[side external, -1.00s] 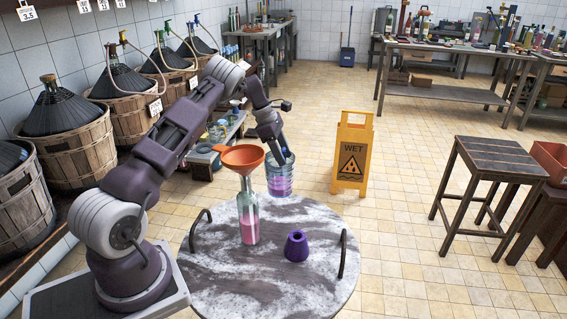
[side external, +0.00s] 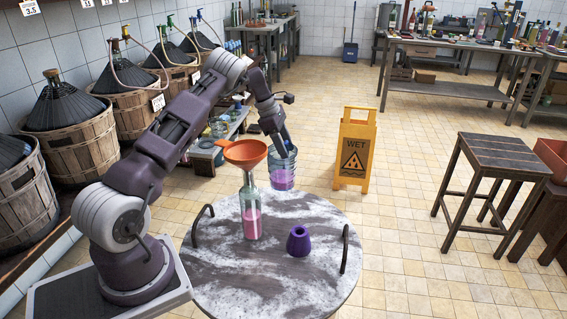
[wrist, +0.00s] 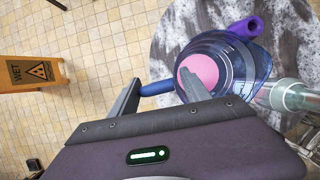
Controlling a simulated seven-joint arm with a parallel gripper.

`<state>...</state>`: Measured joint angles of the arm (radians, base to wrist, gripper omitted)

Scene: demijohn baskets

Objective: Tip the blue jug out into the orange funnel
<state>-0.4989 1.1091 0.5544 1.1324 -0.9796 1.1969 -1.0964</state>
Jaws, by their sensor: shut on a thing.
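The blue jug (side external: 281,172) is see-through with pink liquid low inside. It hangs just right of the orange funnel (side external: 245,153), apparently near upright. The funnel sits in the mouth of a clear bottle (side external: 251,212) that holds pink liquid and stands on the round table (side external: 215,270). My gripper (wrist: 158,90) is shut on the jug's blue handle (wrist: 156,88). In the wrist view the jug (wrist: 238,62) shows its pink contents, and part of the clear bottle (wrist: 290,95) is at the right. The funnel cannot be made out there. No stream of liquid is visible.
A purple cone-shaped piece (side external: 298,242) stands on the table right of the bottle. The table has a dark handle (side external: 345,250) at its right edge. A yellow wet-floor sign (side external: 354,150) and a stool (side external: 490,165) stand clear to the right.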

